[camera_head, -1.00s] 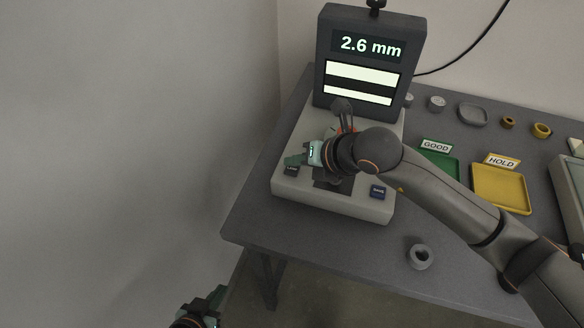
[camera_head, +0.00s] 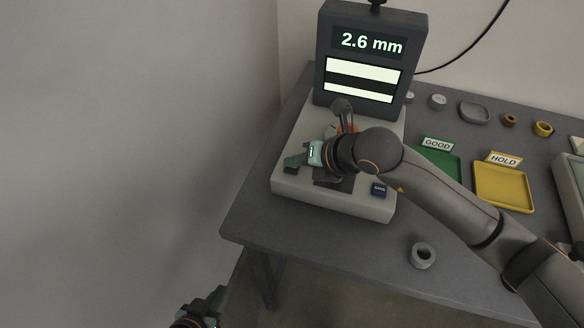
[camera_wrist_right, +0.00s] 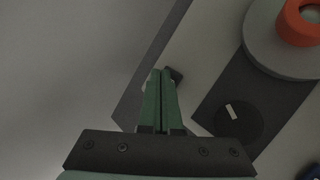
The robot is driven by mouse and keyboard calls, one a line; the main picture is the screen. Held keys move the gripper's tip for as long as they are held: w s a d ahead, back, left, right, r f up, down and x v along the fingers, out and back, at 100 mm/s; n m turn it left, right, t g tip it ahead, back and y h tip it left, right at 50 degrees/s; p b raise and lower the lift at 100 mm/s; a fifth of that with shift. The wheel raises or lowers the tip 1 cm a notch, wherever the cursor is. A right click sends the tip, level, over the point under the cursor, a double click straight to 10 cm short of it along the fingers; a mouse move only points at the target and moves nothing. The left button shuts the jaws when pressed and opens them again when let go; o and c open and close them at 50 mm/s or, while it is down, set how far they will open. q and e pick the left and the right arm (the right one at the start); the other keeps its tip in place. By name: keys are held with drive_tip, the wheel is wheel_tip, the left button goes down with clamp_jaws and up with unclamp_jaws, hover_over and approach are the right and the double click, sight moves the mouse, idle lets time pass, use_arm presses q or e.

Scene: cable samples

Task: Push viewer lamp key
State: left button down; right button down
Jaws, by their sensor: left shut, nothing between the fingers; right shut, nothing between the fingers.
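The viewer (camera_head: 330,205) is a pale grey box with an upright lit screen (camera_head: 362,70) reading 2.6 mm. A small dark key (camera_head: 291,170) sits at its front left corner, and its label is not readable. It also shows in the right wrist view (camera_wrist_right: 177,75), partly hidden behind the fingertips. My right gripper (camera_head: 290,161) is shut and empty, its green fingertips over or at this key; contact cannot be told. The fingertips (camera_wrist_right: 160,72) are together in the wrist view. My left gripper (camera_head: 214,300) is shut and empty, low and away from the table.
A navy key (camera_head: 379,189) is at the viewer's front right. A red-orange ring (camera_wrist_right: 300,22) sits on a round grey part. Green GOOD (camera_head: 442,168) and yellow HOLD (camera_head: 500,188) trays stand right, beyond my right arm. A grey ring (camera_head: 423,256) lies near the front edge.

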sight(296, 171)
drive_tip(key=shift+f, duration=0.1)
idle(0.6)
drive_tip(key=shift+r, duration=0.5)
drive_tip(key=shift+r+p, duration=0.1)
drive_tip(key=shift+p, duration=0.2)
wheel_tip(296, 171, up, 6)
drive_tip(key=p, duration=0.4)
idle(0.3)
